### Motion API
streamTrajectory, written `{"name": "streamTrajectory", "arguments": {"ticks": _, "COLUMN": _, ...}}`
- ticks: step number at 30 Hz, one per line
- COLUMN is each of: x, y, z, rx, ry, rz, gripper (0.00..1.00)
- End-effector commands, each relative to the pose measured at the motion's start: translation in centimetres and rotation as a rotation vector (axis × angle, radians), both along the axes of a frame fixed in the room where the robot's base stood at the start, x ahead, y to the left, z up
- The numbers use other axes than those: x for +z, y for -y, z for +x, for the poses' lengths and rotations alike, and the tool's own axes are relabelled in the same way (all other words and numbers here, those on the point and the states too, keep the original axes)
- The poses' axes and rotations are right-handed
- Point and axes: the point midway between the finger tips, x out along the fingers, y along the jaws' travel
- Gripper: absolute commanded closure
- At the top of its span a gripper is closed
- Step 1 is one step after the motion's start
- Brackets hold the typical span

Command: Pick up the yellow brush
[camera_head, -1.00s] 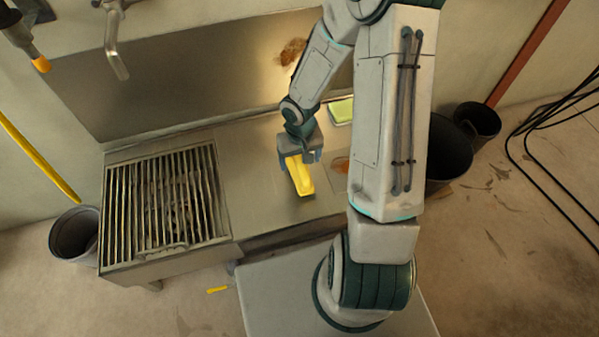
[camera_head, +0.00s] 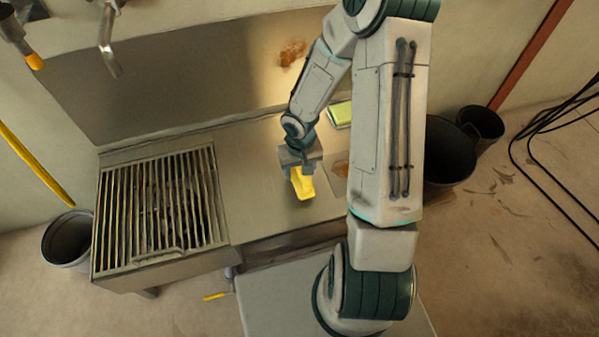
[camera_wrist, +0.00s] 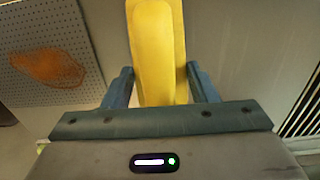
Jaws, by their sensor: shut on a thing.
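The yellow brush (camera_head: 304,187) is in my gripper (camera_head: 299,172), over the steel counter (camera_head: 262,200) to the right of the grate. In the wrist view the yellow brush (camera_wrist: 157,50) runs lengthwise between the two blue-grey fingers of my gripper (camera_wrist: 161,85). My gripper is shut on it. A dark patch on the counter below the brush suggests that it is held a little above the surface. The brush's underside and bristles are not visible.
A slatted metal grate (camera_head: 160,210) is on the left of the counter. A green-and-white sponge (camera_head: 340,115) lies at the back. A perforated drain with an orange-brown stain (camera_wrist: 48,67) is beside the brush. Dark buckets (camera_head: 452,150) stand on the floor at right.

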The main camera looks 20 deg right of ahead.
Motion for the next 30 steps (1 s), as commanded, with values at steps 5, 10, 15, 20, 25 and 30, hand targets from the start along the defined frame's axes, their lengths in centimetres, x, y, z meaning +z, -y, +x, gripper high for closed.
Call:
{"name": "streamTrajectory", "arguments": {"ticks": 5, "x": 0.2, "y": 0.0, "z": 0.0, "rx": 0.000, "ry": 0.000, "rz": 0.000, "gripper": 0.77}}
{"name": "streamTrajectory", "arguments": {"ticks": 10, "x": 1.4, "y": 0.0, "z": 0.0, "rx": 0.000, "ry": 0.001, "rz": -0.001, "gripper": 0.77}}
{"name": "streamTrajectory", "arguments": {"ticks": 15, "x": 3.8, "y": 0.0, "z": 0.1, "rx": -0.001, "ry": 0.002, "rz": -0.001, "gripper": 0.77}}
{"name": "streamTrajectory", "arguments": {"ticks": 20, "x": 6.0, "y": 2.0, "z": -1.2, "rx": -0.007, "ry": -0.001, "rz": -0.002, "gripper": 0.77}}
{"name": "streamTrajectory", "arguments": {"ticks": 25, "x": 8.5, "y": 5.5, "z": -3.3, "rx": -0.009, "ry": -0.001, "rz": -0.001, "gripper": 0.77}}
{"name": "streamTrajectory", "arguments": {"ticks": 30, "x": 10.2, "y": 8.2, "z": -4.9, "rx": -0.005, "ry": 0.000, "rz": -0.001, "gripper": 0.77}}
